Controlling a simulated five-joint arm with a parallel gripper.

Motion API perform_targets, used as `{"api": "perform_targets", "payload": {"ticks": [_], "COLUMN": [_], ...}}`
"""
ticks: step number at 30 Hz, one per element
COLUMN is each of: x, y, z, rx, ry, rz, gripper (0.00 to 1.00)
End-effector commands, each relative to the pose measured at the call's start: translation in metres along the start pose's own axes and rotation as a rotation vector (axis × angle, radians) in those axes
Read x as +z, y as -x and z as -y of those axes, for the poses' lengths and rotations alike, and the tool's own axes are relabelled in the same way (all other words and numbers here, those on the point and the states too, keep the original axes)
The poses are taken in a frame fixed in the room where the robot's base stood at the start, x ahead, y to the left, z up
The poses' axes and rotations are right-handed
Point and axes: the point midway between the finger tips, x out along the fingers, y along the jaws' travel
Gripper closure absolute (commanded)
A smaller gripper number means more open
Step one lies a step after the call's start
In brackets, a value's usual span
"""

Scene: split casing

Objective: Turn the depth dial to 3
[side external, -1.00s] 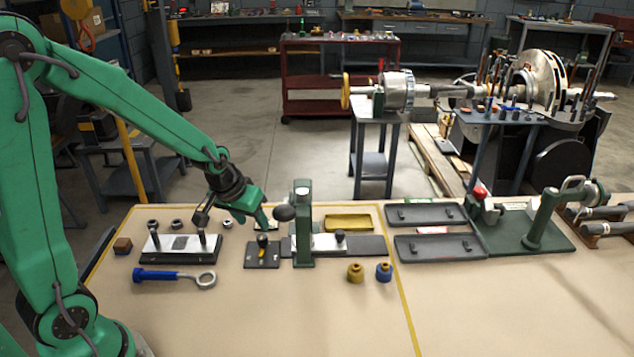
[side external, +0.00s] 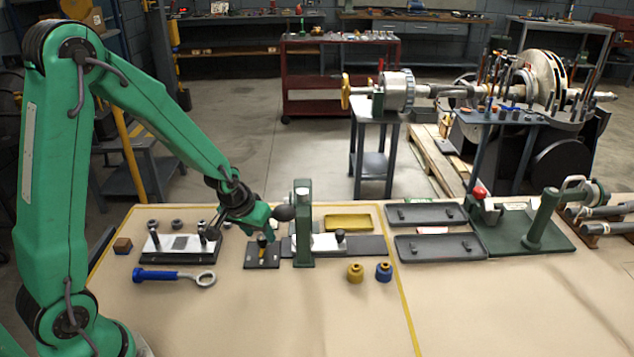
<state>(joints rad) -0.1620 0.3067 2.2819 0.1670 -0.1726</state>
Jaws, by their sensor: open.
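The depth dial (side external: 262,242) is a small dark upright knob with a yellowish mark, on a flat dark plate (side external: 254,262) left of the green post. Its setting and any numbers are too small to read. My gripper (side external: 260,229) is open, pointing down just above the knob. Its green jaws are close over the knob's top; I cannot tell whether they touch or straddle it.
A green post (side external: 302,246) with a dark ball handle (side external: 284,213) stands close right of my gripper. A black fixture with posts (side external: 180,246) is to the left. A blue-handled ring tool (side external: 172,276) lies in front. The mat's front is clear.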

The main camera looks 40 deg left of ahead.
Motion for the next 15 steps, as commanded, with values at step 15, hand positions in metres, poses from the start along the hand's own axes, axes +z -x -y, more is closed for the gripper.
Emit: {"api": "perform_targets", "payload": {"ticks": [15], "x": [-0.001], "y": [-0.020], "z": [0.001], "rx": [-0.001], "ry": [0.000], "rz": [-0.001], "gripper": [0.53]}}
